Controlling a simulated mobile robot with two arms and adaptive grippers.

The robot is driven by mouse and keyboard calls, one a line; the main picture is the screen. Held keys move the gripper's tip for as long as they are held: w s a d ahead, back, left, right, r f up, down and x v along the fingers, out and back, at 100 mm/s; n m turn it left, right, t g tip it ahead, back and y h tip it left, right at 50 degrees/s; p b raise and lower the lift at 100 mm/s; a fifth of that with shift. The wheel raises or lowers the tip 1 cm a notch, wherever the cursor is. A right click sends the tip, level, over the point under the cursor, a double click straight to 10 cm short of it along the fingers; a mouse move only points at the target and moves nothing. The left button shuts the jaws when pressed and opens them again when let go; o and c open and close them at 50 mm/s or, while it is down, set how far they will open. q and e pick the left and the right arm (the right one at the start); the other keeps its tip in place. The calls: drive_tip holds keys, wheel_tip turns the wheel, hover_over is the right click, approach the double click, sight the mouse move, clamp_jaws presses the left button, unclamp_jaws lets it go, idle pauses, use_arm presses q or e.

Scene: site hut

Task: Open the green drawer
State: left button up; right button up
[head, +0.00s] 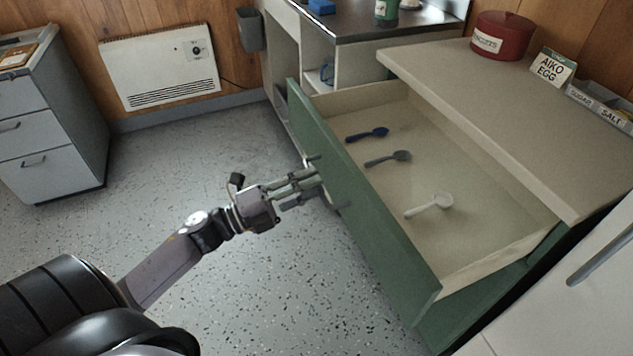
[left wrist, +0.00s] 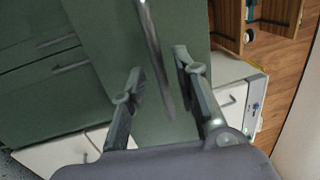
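The green drawer (head: 352,190) is pulled far out from the counter unit, so its pale inside is in full view. A dark blue spoon (head: 367,134), a grey spoon (head: 388,158) and a white spoon (head: 429,205) lie apart in it. My left gripper (head: 312,180) is at the drawer's front, by its handle. In the left wrist view the metal bar handle (left wrist: 154,55) runs between the two spread fingers of the left gripper (left wrist: 158,62), with gaps visible beside it. The gripper partly hides the handle in the head view. My right gripper is not in view.
The countertop (head: 500,110) above the drawer bears a red canister (head: 502,36), a small sign (head: 552,68) and a divided tray (head: 600,100). A grey cabinet (head: 50,125) and a white wall heater (head: 160,66) stand back left. The speckled floor (head: 200,150) between is clear.

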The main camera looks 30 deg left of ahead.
use_arm(q)
drive_tip(key=v, duration=1)
drive_tip(key=shift+a, duration=0.1)
